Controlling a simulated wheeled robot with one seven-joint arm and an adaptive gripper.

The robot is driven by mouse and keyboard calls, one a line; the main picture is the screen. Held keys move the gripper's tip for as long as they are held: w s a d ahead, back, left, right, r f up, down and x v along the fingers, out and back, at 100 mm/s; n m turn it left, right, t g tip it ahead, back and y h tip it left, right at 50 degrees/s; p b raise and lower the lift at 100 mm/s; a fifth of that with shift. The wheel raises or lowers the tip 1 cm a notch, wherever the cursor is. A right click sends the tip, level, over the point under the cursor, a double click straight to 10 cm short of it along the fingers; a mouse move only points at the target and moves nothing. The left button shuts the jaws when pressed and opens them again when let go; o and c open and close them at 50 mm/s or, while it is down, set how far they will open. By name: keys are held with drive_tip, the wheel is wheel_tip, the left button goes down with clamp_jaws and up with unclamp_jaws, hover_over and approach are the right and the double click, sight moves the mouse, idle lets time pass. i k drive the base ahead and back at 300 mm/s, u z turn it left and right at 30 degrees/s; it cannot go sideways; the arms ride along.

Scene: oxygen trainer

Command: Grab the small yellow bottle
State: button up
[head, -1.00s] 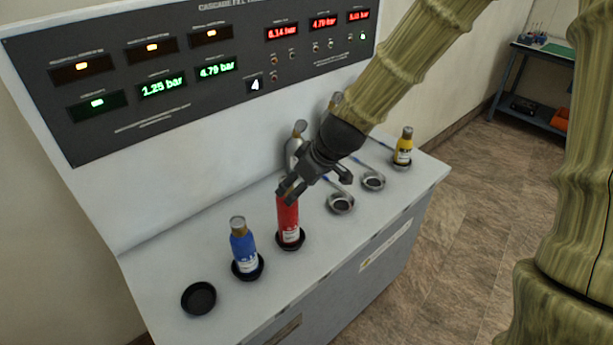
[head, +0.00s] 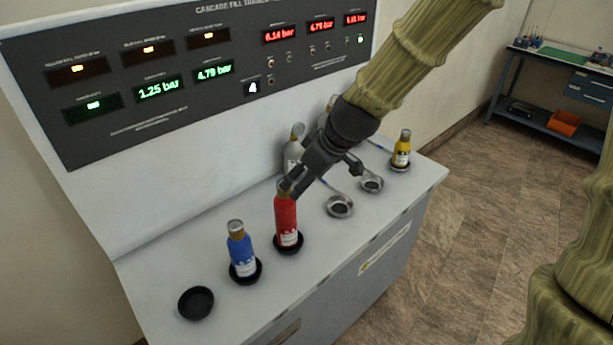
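The small yellow bottle (head: 402,150) stands upright in a dark holder at the far right end of the grey bench.
A blue bottle (head: 241,252) stands in a black holder left of the red one. An empty black holder (head: 196,302) is at the near left. Two metal cups (head: 340,206) sit between the red and yellow bottles. A grey bottle (head: 293,152) stands behind. The panel (head: 200,75) rises at the back.

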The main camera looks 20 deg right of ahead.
sight(402, 148)
drive_tip(key=z, duration=1.35)
